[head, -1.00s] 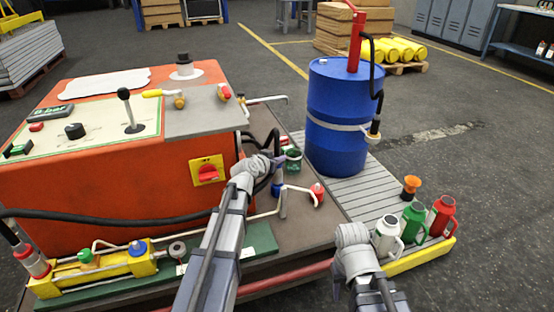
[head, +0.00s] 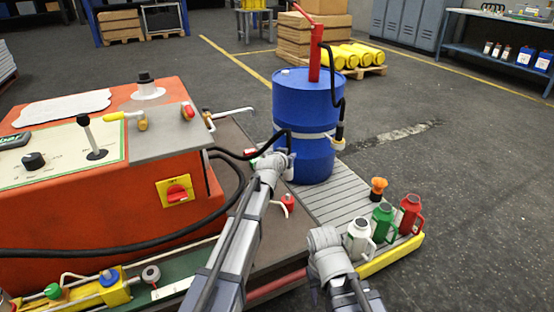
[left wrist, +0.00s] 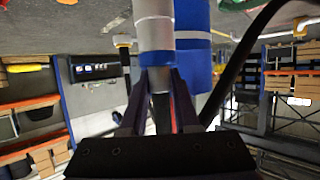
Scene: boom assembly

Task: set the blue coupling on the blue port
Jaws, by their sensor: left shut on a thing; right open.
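The blue port (head: 109,277) is a round blue fitting on the yellow block at the lower left of the head view. My left gripper (head: 284,164) is far to its right, in front of the blue drum. It is shut on the blue coupling (left wrist: 155,38), a silver cylinder with a blue band, seen between the fingers in the left wrist view. In the head view the coupling is small and partly hidden by the gripper. My right gripper (head: 325,240) is open beside the white jug; its fingertips are hard to make out.
A black hose (head: 100,252) runs across the front of the orange machine (head: 90,215). A green port (head: 53,290) is left of the blue one. White (head: 358,240), green (head: 382,223) and red (head: 411,215) jugs stand at right. A blue drum (head: 300,102) stands behind my left gripper.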

